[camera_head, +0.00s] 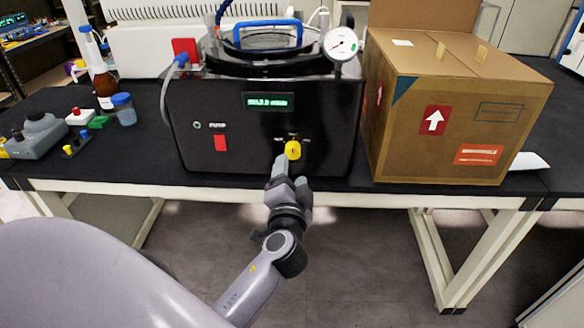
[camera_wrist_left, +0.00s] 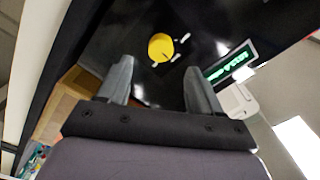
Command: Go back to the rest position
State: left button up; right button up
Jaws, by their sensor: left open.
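My left gripper (camera_head: 291,172) reaches up from below toward the front panel of the black freeze dryer (camera_head: 230,105). In the head view its fingers overlap the area just below the yellow knob (camera_head: 293,150). In the left wrist view the two fingers of the left gripper (camera_wrist_left: 158,82) are spread apart with nothing between them. The yellow knob (camera_wrist_left: 161,47) lies beyond the fingertips there, apart from them. My right gripper does not show.
A large cardboard box (camera_head: 415,130) stands right of the dryer on the black bench (camera_head: 140,155). A brown bottle (camera_head: 104,88), a blue-capped jar (camera_head: 124,110) and a grey device (camera_head: 38,135) stand at the left. The floor before the bench is open.

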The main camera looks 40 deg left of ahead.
pick_arm(q)
jog(key=shift+s+d, duration=0.15)
jog(key=shift+s, duration=0.15)
dwell(0.4)
jog(key=s+d+f+n+g+h+p, duration=0.1)
jog(key=s+d+f+g+h, duration=0.1)
jog(key=s+d+f+h, duration=0.3)
jog(key=s+d+f+n+g+h+p, duration=0.1)
jog(key=s+d+f+h, duration=0.4)
jog(key=s+f, duration=0.9)
jog(key=shift+s+d+n+g+h+p, duration=0.15)
jog(key=shift+s+n+g+h+p, duration=0.25)
jog(key=shift+g+h, duration=0.45)
